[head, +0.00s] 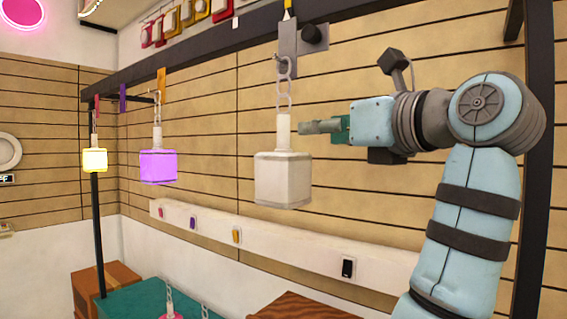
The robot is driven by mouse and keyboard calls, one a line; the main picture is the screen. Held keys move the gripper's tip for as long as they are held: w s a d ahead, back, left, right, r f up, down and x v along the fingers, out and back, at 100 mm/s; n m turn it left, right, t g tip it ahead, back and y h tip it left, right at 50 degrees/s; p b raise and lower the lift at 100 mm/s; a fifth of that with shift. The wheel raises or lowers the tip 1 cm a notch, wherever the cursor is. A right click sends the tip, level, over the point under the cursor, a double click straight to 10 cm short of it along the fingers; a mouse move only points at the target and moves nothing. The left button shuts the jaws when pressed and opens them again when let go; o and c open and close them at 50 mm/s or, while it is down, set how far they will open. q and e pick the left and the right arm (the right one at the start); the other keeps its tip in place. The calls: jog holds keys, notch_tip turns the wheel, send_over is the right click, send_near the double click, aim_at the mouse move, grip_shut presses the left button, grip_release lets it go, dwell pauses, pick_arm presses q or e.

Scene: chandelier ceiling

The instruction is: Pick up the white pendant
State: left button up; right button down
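The white pendant (283,178) is a pale cube with a white neck. It hangs upright by a chain (284,97) from a hook on a dark overhead beam, near the middle of the head view. My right gripper (304,127) reaches in from the right at the height of the neck. Its fingertips are just right of the neck, and I cannot tell whether they touch it. The fingers show edge-on, so their opening is unclear. My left gripper is not in view.
A purple pendant (158,166) and a yellow pendant (95,160) hang glowing to the left. Below are a teal table (135,302) with a pink item (172,316), a brown box (108,275) and a wooden surface (300,308). A switch panel (290,247) runs along the wall.

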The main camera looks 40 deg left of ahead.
aim_at(287, 129)
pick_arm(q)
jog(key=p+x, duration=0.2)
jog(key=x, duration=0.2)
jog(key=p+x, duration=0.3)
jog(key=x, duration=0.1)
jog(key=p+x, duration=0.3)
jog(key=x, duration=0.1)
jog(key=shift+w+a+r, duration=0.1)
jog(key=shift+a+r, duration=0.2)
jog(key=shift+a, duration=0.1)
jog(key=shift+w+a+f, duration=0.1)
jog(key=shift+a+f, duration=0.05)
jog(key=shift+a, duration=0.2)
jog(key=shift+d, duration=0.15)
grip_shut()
pick_arm(e)
notch_tip(287, 129, up, 10)
jog(key=shift+w, duration=0.15)
